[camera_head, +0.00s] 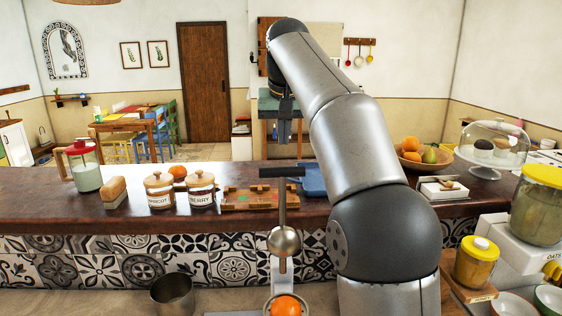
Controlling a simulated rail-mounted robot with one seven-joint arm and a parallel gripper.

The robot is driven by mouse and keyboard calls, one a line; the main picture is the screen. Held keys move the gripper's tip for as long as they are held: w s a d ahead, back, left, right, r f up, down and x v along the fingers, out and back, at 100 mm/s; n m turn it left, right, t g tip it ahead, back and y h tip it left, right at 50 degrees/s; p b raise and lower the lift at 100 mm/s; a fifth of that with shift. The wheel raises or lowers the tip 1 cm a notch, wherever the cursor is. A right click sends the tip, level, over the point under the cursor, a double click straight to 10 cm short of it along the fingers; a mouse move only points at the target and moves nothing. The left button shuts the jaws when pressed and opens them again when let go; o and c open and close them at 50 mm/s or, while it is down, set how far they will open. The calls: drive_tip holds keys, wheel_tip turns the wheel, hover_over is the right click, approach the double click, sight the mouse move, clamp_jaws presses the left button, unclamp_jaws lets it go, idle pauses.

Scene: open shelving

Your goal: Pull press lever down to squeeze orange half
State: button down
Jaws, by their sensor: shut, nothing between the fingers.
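The press stands at the bottom centre, cut off by the picture's lower edge. Its lever has a black horizontal handle (282,172) on a thin upright metal rod, with a round metal press head (284,241) below. The orange half (286,306) sits in the press's cup under the head, with a gap between them. My gripper (283,138) points down and is shut and empty. In the picture it is just above the black handle, apart from it; I cannot tell the depth between them.
A metal cup (173,294) stands left of the press. On the counter behind are two labelled jars (201,190), a wooden tray (252,197), a fruit bowl (426,164) and a glass-domed stand (489,150). Yellow-lidded jars (477,262) crowd the right side.

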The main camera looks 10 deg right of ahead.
drive_tip(key=f, duration=0.1)
drive_tip(key=s+f, duration=0.1)
drive_tip(key=f, duration=0.3)
drive_tip(key=shift+s+a+f, duration=0.1)
drive_tip(key=shift+s+a, duration=0.1)
drive_tip(key=shift+s, duration=0.2)
drive_tip(key=shift+s+b, duration=0.1)
drive_tip(key=shift+b, duration=0.2)
